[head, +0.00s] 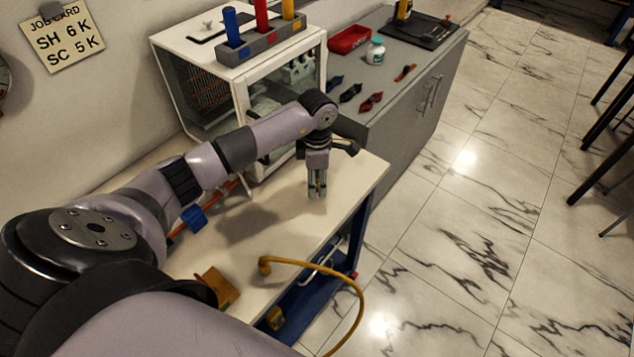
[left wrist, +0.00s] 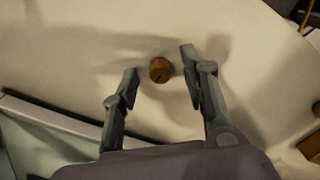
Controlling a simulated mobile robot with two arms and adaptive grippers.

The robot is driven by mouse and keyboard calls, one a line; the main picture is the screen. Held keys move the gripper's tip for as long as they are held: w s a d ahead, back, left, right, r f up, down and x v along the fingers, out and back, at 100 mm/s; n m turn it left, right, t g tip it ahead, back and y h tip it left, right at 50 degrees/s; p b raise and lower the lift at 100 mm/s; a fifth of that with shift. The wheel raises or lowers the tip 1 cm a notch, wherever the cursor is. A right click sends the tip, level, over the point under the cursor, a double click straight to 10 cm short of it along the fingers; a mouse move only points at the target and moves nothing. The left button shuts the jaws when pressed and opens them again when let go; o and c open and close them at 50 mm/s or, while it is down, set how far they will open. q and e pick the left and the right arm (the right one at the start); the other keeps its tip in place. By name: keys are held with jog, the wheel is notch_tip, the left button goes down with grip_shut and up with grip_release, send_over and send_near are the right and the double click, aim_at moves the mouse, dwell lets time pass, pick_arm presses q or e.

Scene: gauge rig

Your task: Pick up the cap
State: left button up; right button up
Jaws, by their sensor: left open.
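The cap, a small round brown piece (left wrist: 160,70), sits on the pale tabletop in the left wrist view. My left gripper (left wrist: 160,61) is open, with one finger on either side of the cap and a gap visible on both sides. In the head view my left gripper (head: 317,192) points down over the tabletop (head: 345,172). I cannot make out the cap in the head view; the gripper probably hides it. My right gripper is not in view.
A white glass-fronted cabinet (head: 190,58) stands behind my left arm, with a grey rack (head: 247,47) of coloured handles on top. A yellow hose (head: 335,273) curves over the table's front edge. An orange-brown block (head: 220,287) lies near that edge. A grey counter (head: 425,85) stands behind.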

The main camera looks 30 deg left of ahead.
pick_arm(q)
grip_shut()
dwell(0.5)
